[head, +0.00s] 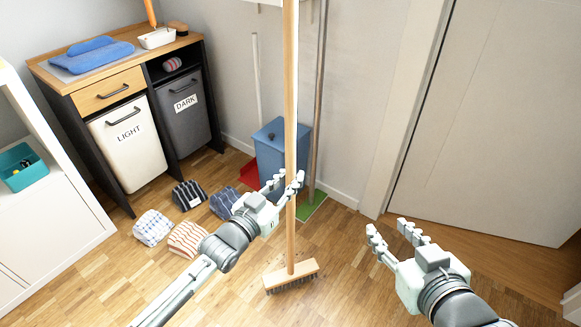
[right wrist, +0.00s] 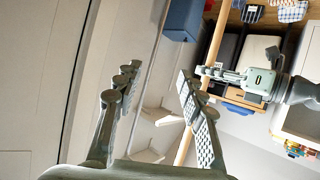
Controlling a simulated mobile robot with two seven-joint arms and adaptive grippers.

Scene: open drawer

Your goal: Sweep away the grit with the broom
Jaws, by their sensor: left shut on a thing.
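The broom (head: 290,120) stands nearly upright with its long wooden handle. Its head (head: 291,277) has dark bristles at the wooden floor. My left gripper (head: 284,186) is shut on the handle, partway up; the handle and left gripper also show in the right wrist view (right wrist: 214,42). Small dark specks of grit (head: 262,268) lie on the floor around the broom head; some may be hidden behind it. My right gripper (head: 388,228) is open and empty, right of the broom and apart from it. Its spread fingers show in the right wrist view (right wrist: 155,90).
Several folded cloths (head: 187,238) lie on the floor at left, before a cabinet with LIGHT (head: 127,150) and DARK bins. A blue bin (head: 268,150), red dustpan (head: 250,172) and green-headed tool (head: 312,205) stand by the wall. A door (head: 500,120) is at right.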

